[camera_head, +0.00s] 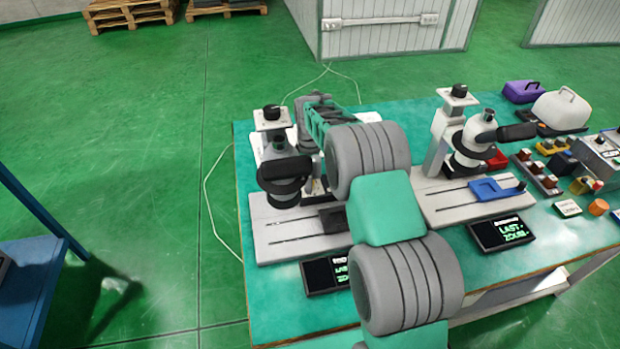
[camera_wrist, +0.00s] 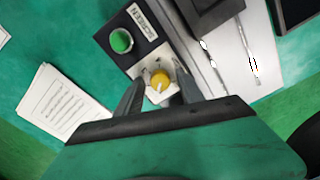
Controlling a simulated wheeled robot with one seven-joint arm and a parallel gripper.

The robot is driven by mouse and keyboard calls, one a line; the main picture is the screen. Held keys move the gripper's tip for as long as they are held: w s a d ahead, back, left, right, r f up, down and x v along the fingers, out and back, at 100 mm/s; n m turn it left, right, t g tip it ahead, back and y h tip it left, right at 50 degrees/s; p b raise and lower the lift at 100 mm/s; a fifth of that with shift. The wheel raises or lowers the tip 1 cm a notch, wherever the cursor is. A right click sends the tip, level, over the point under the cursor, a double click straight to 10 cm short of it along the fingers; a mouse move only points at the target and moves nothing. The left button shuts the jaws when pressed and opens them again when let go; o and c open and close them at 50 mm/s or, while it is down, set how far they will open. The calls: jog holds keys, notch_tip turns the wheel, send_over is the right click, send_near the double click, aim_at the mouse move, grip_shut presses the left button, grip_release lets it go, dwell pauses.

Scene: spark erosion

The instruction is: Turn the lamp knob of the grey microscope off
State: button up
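The left microscope (camera_head: 284,187) has a black head and a light grey base; I take it as the grey one. A yellow lamp knob (camera_wrist: 159,80) with a pale pointer mark sits on a small light plate (camera_wrist: 148,72) in the wrist view. My gripper (camera_wrist: 158,88) is open, with one dark finger on each side of the knob. I cannot tell whether the fingers touch it. In the head view my arm hides the knob and my fingertips.
A dark box with a green button (camera_wrist: 121,41) and a "SCREEN" label stands just beyond the knob. A printed sheet (camera_wrist: 62,103) lies to the left. The white microscope (camera_head: 473,140) with a blue stage (camera_head: 497,188) stands right of my arm.

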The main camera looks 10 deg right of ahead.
grip_shut()
jog(key=shift+n, duration=0.3)
dwell(0.4)
jog(key=shift+f+n+b, duration=0.1)
jog(key=shift+n+b, duration=0.6)
jog(key=shift+n, duration=0.3)
jog(key=n+b, duration=0.1)
jog(key=n, duration=0.2)
jog(key=n+b, duration=0.1)
jog(key=n, duration=0.6)
jog(key=shift+w, duration=0.1)
jog(key=shift+o, duration=0.8)
grip_release()
jog(key=shift+r, duration=0.2)
